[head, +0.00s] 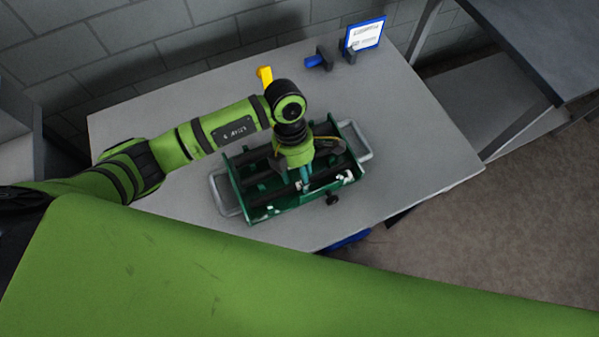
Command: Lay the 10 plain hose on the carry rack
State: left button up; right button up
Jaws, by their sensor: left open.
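A dark green rack (285,208) with grey loop handles at both ends stands in the middle of the grey table; I take it for the carry rack. My left gripper (305,184) points down over the rack's right half and is open. A small teal piece shows at its fingertips; I cannot tell whether it is a hose end or part of the gripper. Small pale items show in the rack near the gripper, too small to name. My wrist hides part of the rack's inside. No hose can be made out clearly. My right gripper is not in view.
A yellow object (265,75) stands at the table's back edge. A blue part on a dark block (318,60) and a blue-framed sign (364,35) stand at the back right. The table (420,150) is clear to the right of the rack. A block wall is behind.

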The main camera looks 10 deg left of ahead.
pick_arm(q)
jog(key=v, duration=1.2)
